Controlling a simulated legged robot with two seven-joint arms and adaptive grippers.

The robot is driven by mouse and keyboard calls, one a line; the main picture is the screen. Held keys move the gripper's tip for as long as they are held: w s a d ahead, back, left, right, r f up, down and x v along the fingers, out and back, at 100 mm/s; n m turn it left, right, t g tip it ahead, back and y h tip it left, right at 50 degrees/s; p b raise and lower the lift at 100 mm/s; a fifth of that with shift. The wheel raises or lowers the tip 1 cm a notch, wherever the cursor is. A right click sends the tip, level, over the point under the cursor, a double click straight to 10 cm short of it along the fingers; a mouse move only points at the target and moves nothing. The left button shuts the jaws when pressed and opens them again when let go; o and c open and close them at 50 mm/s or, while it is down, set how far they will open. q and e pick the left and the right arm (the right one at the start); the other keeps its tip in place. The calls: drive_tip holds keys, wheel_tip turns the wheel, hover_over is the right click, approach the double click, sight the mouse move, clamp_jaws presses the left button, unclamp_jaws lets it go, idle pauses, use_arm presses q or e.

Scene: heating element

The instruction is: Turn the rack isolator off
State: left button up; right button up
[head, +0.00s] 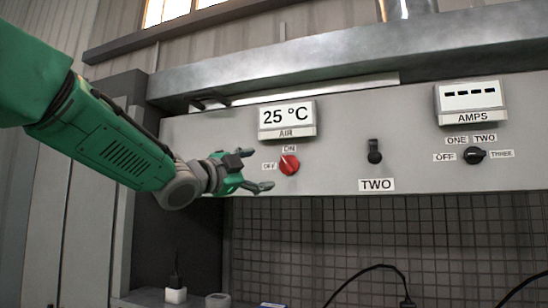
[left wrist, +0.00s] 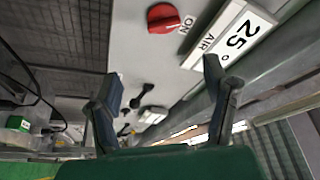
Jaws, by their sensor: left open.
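No label reading "rack isolator" is legible. My left gripper (head: 258,170) is open and empty just left of the knob, its fingers pointing right. In the left wrist view the red knob (left wrist: 163,18) is at the top, beyond the two spread fingers (left wrist: 162,88). My right gripper is not in view.
A black toggle (head: 374,152) stands above a TWO label. A black selector knob (head: 474,155) is at right under the AMPS display (head: 470,98). A metal ledge (head: 340,65) juts out above the panel. Black cables (head: 372,268) hang below, before a dark grid wall.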

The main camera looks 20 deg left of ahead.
sight(285, 165)
use_arm(q)
drive_tip(key=w+p, duration=0.1)
drive_tip(key=w, duration=0.2)
drive_tip(key=w+r+p, duration=0.1)
drive_tip(key=w+p, duration=0.1)
drive_tip(key=w, duration=0.2)
drive_tip(key=w+r+p, duration=0.1)
drive_tip(key=w, duration=0.3)
drive_tip(key=shift+a+p, duration=0.25)
drive_tip(key=shift+p, duration=0.05)
drive_tip(key=d, duration=0.1)
drive_tip(key=w+d, duration=0.1)
drive_tip(key=d, duration=0.3)
drive_tip(key=shift+w+d+r+p, duration=0.2)
drive_tip(key=shift+r+p, duration=0.1)
drive_tip(key=shift+r, duration=0.1)
drive_tip(key=shift+d, duration=0.25)
drive_tip(key=shift+a, duration=0.1)
drive_tip(key=a, duration=0.3)
drive_tip(key=shift+a+f, duration=0.1)
drive_tip(key=shift+f, duration=0.15)
drive_tip(key=c, duration=1.1)
drive_tip(key=shift+a, duration=0.15)
drive_tip(key=shift+c, duration=0.3)
drive_tip(key=shift+s+d+r, duration=0.1)
drive_tip(key=shift+d+r, duration=0.05)
drive_tip(key=shift+d, duration=0.35)
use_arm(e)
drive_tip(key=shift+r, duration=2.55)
